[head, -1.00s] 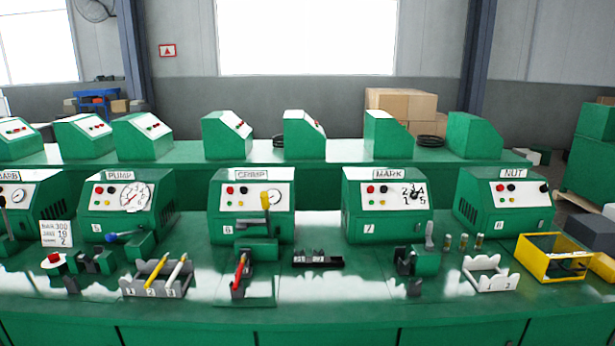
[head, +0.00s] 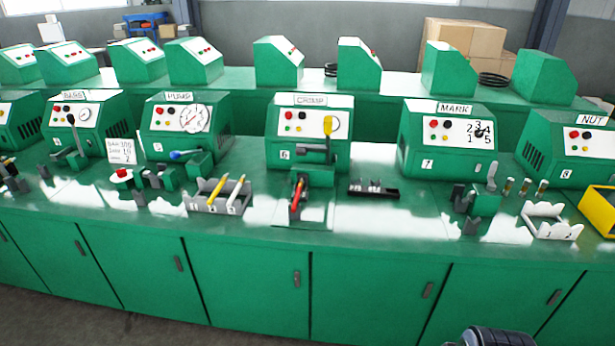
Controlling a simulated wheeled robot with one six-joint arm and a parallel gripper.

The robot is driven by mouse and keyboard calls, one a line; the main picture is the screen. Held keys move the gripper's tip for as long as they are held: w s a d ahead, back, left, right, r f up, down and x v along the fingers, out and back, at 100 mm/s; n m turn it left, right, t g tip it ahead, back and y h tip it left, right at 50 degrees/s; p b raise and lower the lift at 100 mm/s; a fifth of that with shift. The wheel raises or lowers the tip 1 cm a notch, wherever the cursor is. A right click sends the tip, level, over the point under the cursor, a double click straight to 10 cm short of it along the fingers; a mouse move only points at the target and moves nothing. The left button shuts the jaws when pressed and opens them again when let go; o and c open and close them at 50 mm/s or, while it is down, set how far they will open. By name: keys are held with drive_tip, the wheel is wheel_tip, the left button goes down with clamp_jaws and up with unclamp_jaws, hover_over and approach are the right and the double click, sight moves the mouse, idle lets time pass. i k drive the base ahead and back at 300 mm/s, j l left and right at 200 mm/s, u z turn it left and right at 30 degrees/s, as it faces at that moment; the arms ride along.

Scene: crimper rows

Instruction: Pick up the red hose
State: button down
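The red hose (head: 297,198) is a short red piece at the front of the CRIMP machine (head: 308,130). It sits at a dark holder (head: 295,212) below the machine's green block and points toward the front edge. Its far end is close to that block, and I cannot tell whether it goes inside. My gripper is not in view, so its state is hidden.
A grey rack (head: 205,205) with a yellow and a white hose stands left of the red hose. A black tray (head: 373,190) lies to its right. A white rack (head: 549,222) and yellow bin (head: 600,207) stand farther right. Green cabinets (head: 245,285) front the bench.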

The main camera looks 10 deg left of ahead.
sight(301, 183)
drive_tip(key=i+j+u, duration=0.15)
drive_tip(key=i+u, duration=0.25)
drive_tip(key=i, duration=0.4)
drive_tip(key=i+u, duration=0.35)
drive_tip(key=i, duration=0.45)
